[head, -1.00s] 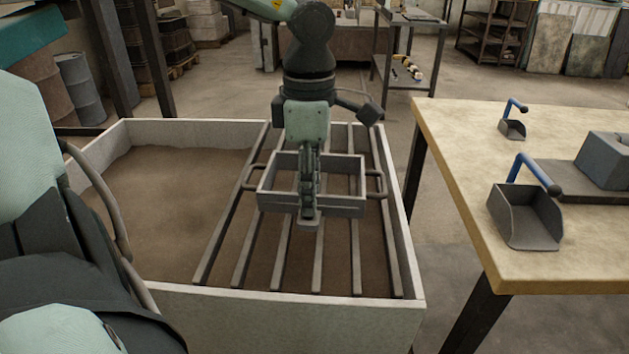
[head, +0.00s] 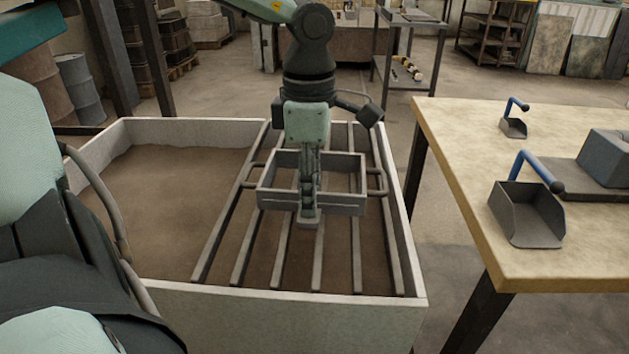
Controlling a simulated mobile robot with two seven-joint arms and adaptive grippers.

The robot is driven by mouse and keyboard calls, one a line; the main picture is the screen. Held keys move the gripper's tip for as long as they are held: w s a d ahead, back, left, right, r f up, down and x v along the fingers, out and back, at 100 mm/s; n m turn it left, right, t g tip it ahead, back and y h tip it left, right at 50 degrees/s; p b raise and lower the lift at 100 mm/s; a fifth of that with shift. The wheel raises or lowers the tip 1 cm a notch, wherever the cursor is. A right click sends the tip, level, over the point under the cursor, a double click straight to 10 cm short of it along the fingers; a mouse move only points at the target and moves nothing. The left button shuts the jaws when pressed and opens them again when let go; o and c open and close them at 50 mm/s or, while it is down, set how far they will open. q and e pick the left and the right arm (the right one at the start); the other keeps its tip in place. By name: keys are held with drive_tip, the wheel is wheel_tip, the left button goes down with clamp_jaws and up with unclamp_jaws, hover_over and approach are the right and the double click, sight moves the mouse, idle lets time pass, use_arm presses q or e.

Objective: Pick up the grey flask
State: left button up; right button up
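The grey flask (head: 341,202) is an open rectangular frame with a handle on its left and right sides. It rests on the rails over the sand bin, right of the middle of the bin. My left gripper (head: 308,216) points down at the flask, and its fingers overlap the middle of the flask's near wall. The fingers are seen edge-on, so I cannot tell their gap or whether they touch the wall. The gripper hides part of the flask's far wall and inside. My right gripper is not in view.
The sand bin (head: 270,308) has raised pale walls and several rails (head: 243,240); its left part is open sand. A workbench (head: 470,150) at the right holds two blue-handled scoops (head: 528,215) and a grey block (head: 607,157). Barrels (head: 80,88) stand at the back left.

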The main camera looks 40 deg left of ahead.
use_arm(q)
clamp_jaws()
idle(0.3)
